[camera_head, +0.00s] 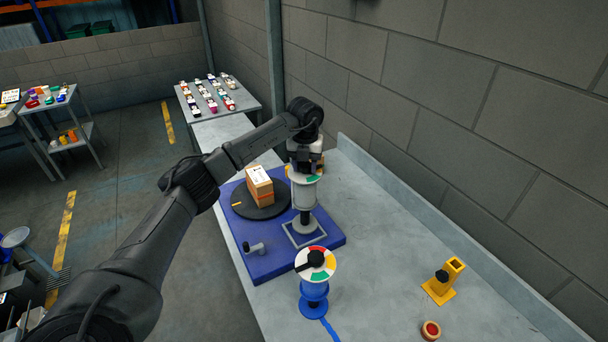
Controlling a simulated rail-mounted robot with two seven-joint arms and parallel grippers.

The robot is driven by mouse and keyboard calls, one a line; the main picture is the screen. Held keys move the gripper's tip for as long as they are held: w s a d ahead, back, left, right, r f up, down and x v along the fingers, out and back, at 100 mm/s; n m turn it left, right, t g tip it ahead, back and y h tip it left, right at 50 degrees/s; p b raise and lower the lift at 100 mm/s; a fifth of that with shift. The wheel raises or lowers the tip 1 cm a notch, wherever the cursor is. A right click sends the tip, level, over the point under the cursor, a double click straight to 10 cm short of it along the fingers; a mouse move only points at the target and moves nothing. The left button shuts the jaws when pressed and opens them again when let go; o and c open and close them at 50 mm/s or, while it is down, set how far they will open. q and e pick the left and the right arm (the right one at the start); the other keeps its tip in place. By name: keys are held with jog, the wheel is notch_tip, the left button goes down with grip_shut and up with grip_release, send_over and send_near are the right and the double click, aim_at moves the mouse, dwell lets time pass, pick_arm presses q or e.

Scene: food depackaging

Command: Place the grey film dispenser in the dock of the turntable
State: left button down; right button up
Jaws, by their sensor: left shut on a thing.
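The grey film dispenser (304,196) has a pale grey roll, a white, green and orange top disc and a dark lower end. It is upright. My left gripper (304,166) is above it, shut on its top. The dock (291,240) is a square grey frame on the blue base of the turntable. The dispenser's dark lower end is over or within the dock; I cannot tell whether it touches. The turntable's black disc (247,209) lies to the left and carries a brown box (260,194). My right gripper is not in view.
A blue film dispenser (314,292) with a coloured top disc stands in front of the base. A yellow holder (440,284) and a small red round item (431,330) are at the right. A small grey handle (256,247) stands on the base. A wall runs along the right.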

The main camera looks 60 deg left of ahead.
aim_at(304, 175)
pick_arm(q)
jog(key=shift+a+f, duration=0.1)
jog(key=shift+a, duration=0.1)
notch_tip(304, 175, down, 3)
jog(key=shift+f+p, duration=0.2)
jog(key=shift+p, duration=0.3)
jog(key=shift+f, duration=0.35)
jog(key=c, duration=0.6)
grip_release()
notch_tip(304, 175, up, 11)
jog(key=shift+r+b, duration=0.1)
jog(key=shift+b, duration=0.8)
jog(key=shift+r, duration=0.5)
